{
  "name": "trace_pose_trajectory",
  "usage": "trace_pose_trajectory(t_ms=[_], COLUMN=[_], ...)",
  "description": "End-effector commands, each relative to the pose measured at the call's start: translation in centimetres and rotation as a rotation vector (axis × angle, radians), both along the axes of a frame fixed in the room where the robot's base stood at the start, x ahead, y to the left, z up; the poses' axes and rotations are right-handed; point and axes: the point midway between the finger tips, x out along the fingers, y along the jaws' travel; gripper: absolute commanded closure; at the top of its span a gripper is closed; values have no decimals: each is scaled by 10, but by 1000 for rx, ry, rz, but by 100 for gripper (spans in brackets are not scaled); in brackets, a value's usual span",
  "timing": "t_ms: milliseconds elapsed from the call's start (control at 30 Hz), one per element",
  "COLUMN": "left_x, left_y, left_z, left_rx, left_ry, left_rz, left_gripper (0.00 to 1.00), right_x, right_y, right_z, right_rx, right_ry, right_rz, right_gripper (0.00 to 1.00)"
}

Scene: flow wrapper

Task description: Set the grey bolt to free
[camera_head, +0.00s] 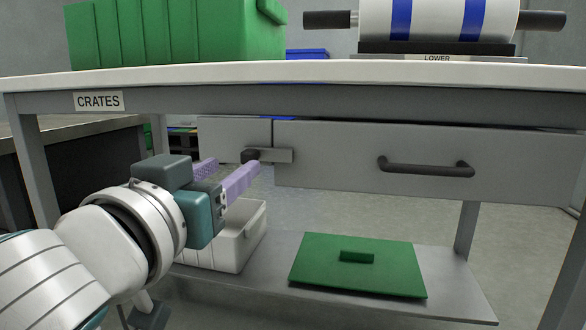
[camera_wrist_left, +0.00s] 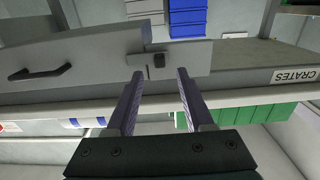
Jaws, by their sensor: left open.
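The grey bolt (camera_head: 281,155) is a small bar with a dark knob (camera_head: 250,155) at its left end. It lies across the seam between the wide drawer front (camera_head: 340,150) and the narrow panel (camera_head: 222,135) on its left, under the table top. In the left wrist view, which is turned upside down, the bolt (camera_wrist_left: 147,62) and its knob (camera_wrist_left: 158,60) show just beyond the fingertips. My left gripper (camera_head: 234,162) is open and empty, its lilac fingers (camera_wrist_left: 160,72) pointing at the knob, apparently not touching it. My right gripper is out of view.
The drawer has a dark bar handle (camera_head: 426,168). Below, a shelf (camera_head: 350,288) holds a white bin (camera_head: 215,250) and a green lid (camera_head: 325,272). A green crate (camera_head: 175,35) and a blue-striped roller (camera_head: 435,20) stand on the table top (camera_head: 300,72). A table leg (camera_head: 35,165) stands at left.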

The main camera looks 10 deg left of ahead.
Motion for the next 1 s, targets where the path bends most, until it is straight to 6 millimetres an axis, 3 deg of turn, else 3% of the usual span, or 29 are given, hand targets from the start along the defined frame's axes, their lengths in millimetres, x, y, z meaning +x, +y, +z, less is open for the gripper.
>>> trace_pose_trajectory(t_ms=[100, 300, 733, 1000], left_x=[21, 44, 52, 52], left_y=[-1, -1, -2, -2], left_z=[-3, -2, -1, -1], left_rx=[2, 1, 0, 0], left_ry=[-3, -1, 2, 1], left_rz=[0, 0, 1, 1], left_gripper=[48, 48, 48, 78], right_x=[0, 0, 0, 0], right_y=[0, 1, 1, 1], right_z=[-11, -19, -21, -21], right_rx=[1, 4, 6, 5], right_ry=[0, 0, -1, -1], right_rz=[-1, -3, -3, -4], right_gripper=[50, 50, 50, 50])
